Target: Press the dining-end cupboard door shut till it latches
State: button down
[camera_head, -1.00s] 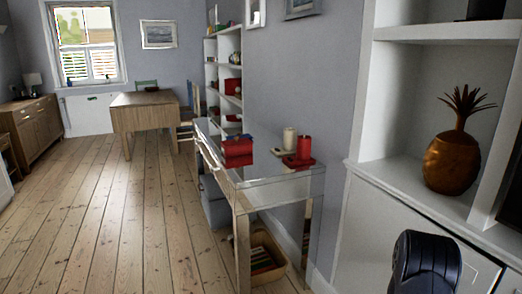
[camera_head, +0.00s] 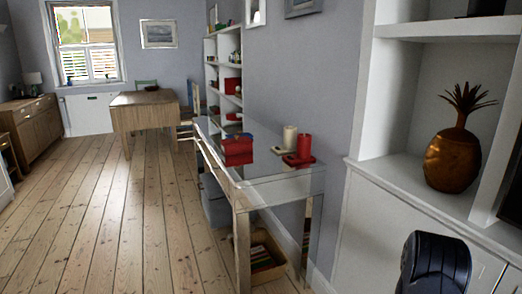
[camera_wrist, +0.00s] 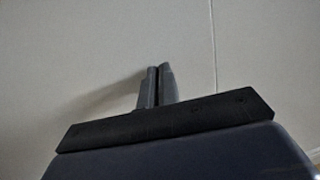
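The white cupboard door (camera_head: 380,235) is below the alcove shelf at the right of the head view. In the wrist view a pale flat panel (camera_wrist: 80,60) fills the left, with a thin upright seam to its right. The panel looks close to flush at that seam; whether it is latched cannot be told. My gripper (camera_wrist: 158,68) has its two dark fingers together with nothing between them. The fingertips are at or very near the panel left of the seam; contact is unclear. My dark arm hides part of the cupboard front in the head view.
A copper pineapple ornament (camera_head: 452,160) stands on the shelf above the door. A glossy console table (camera_head: 270,185) with red items and candles stands left of the cupboard, a basket (camera_head: 265,262) under it. The floorboards (camera_head: 90,210) at left are clear.

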jog(key=shift+d, duration=0.4)
jog(key=b+v, duration=0.1)
jog(key=v, duration=1.2)
jog(key=shift+w, duration=0.15)
dwell(0.7)
jog(key=x, duration=1.2)
jog(key=shift+d+p, duration=0.35)
jog(key=shift+p, duration=0.1)
